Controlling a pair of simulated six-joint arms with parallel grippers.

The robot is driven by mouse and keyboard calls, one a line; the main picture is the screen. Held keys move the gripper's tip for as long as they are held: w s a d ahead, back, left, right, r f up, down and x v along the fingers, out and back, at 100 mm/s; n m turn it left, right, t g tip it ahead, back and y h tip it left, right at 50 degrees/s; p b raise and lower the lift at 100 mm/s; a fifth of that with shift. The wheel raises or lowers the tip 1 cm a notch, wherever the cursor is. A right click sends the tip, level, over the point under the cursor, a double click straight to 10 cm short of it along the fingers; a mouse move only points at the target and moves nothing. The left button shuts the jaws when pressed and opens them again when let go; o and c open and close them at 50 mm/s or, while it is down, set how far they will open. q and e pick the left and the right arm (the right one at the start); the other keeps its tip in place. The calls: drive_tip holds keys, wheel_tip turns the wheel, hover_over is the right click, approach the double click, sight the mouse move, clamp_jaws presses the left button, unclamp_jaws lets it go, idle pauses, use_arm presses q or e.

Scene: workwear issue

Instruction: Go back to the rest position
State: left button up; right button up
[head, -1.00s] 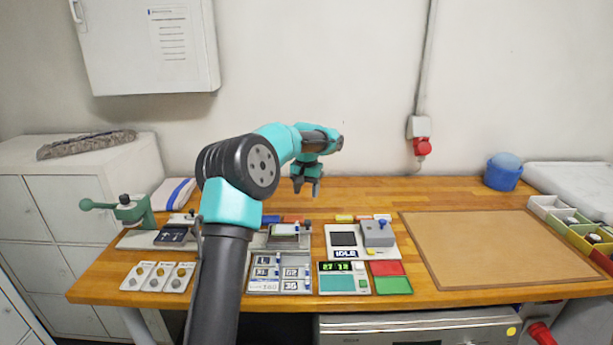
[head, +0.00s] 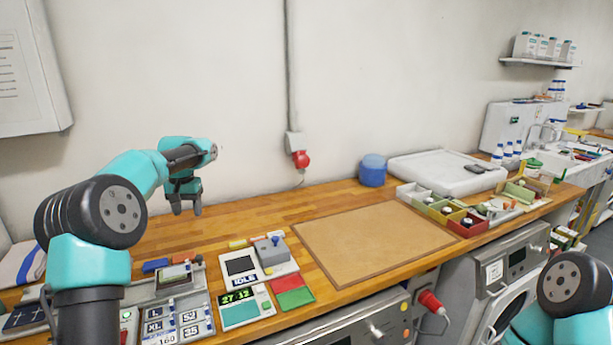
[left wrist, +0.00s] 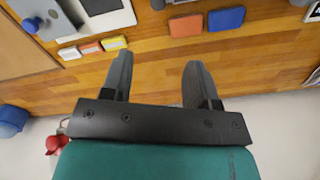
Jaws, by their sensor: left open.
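My left gripper (head: 186,205) is open and empty in the head view, raised over the back left of the wooden workbench (head: 290,202). In the left wrist view its two fingers (left wrist: 157,72) stand apart with only bench top showing between them. My right arm (head: 572,300) shows at the lower right edge of the head view. Its gripper is out of the frame.
Below the left arm are a panel reading IDLE (head: 252,275), a size panel (head: 178,324), and red and green pads (head: 287,283). A brown mat (head: 365,240) lies bare.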

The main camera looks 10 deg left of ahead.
sight(198, 257)
use_arm(q)
wheel_tip(198, 257, down, 16)
drive_tip(key=shift+f, duration=0.1)
idle(0.6)
drive_tip(key=shift+r, duration=0.2)
wheel_tip(198, 257, up, 13)
drive_tip(key=shift+r, duration=0.15)
idle(0.7)
idle(0.3)
drive_tip(key=shift+f, duration=7.4)
